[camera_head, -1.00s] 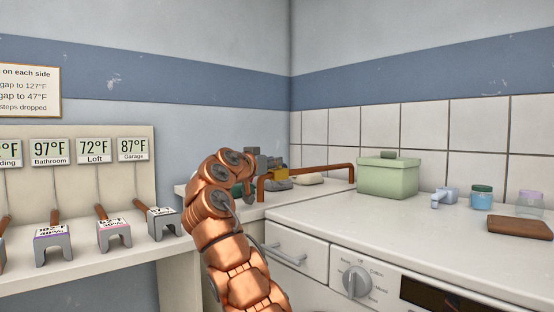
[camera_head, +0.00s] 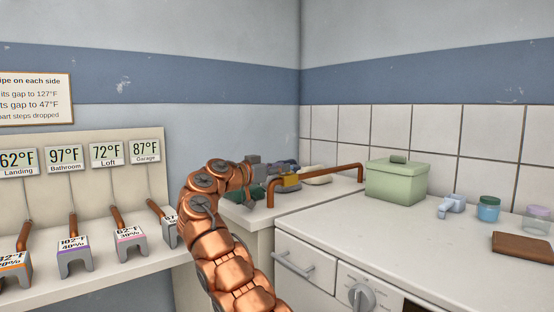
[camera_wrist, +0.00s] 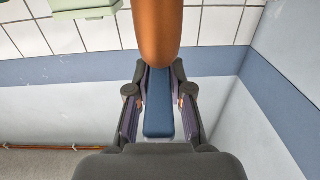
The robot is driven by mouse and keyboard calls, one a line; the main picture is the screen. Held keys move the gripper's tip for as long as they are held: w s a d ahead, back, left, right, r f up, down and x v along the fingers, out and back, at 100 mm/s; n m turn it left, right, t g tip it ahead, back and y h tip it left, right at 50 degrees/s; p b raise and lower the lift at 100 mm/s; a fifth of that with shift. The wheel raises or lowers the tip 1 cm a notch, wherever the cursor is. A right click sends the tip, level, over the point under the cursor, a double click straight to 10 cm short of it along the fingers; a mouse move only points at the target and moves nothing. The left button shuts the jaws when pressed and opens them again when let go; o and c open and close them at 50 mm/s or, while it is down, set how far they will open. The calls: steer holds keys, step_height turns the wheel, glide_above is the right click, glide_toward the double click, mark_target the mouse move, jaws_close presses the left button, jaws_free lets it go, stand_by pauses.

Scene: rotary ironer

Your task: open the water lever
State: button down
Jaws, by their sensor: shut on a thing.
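In the wrist view, a flat blue lever (camera_wrist: 158,103) lies between the two dark fingers of my gripper (camera_wrist: 159,112). The fingers are shut on it from both sides. A thick copper pipe (camera_wrist: 156,28) fills the top middle of that view, in front of the lever's upper end. In the head view, my gripper (camera_head: 258,172) is small, at the counter corner behind the near end of the bent copper pipe (camera_head: 315,178). My copper-coloured arm partly covers it there, and the lever cannot be made out clearly.
A green lidded box (camera_head: 398,181) stands on the white counter right of the pipe. Jars (camera_head: 488,208) and a brown block (camera_head: 522,243) lie further right. Grey stands with copper pipes (camera_head: 75,255) line the left shelf.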

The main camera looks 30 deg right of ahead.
steer(key=shift+r+g+p, duration=0.1)
steer(key=shift+g+p, duration=0.2)
steer(key=shift+p, duration=0.1)
steer(key=c, duration=1)
jaws_free()
steer(key=shift+c, duration=0.2)
steer(key=s+a, duration=0.1)
steer(key=a, duration=1)
steer(key=shift+s+a, duration=0.4)
